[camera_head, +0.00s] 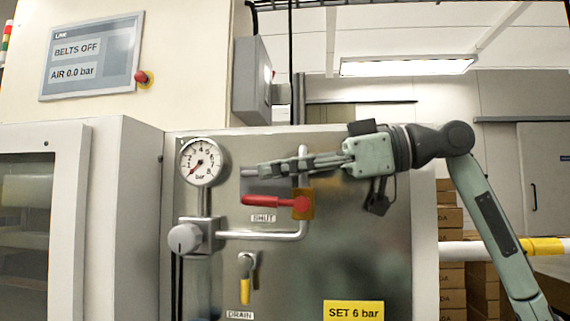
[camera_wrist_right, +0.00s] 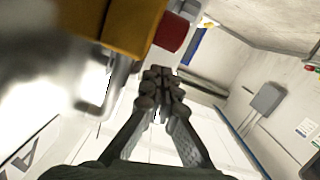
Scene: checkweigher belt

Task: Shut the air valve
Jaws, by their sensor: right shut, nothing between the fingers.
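The air valve's red lever (camera_head: 262,201) lies level, pointing left from its hub, crosswise to the vertical pipe, just above the SHUT label (camera_head: 263,218). Its hub sits on a yellow-orange plate (camera_head: 309,190). In the right wrist view the yellow-orange part (camera_wrist_right: 115,22) and a red piece (camera_wrist_right: 172,34) fill the upper left. My right gripper (camera_head: 247,172) is shut and empty, pointing left just above the lever in the picture, with a gap between. Its fingertips (camera_wrist_right: 160,78) also show together in the wrist view. My left gripper is not in view.
The display (camera_head: 92,58) reads BELTS OFF and AIR 0.0 bar. A pressure gauge (camera_head: 202,162), a grey regulator knob (camera_head: 184,238) and a yellow drain lever (camera_head: 245,290) share the steel panel. A yellow SET 6 bar label (camera_head: 354,311) sits low. Cartons (camera_head: 451,220) are stacked behind my right arm.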

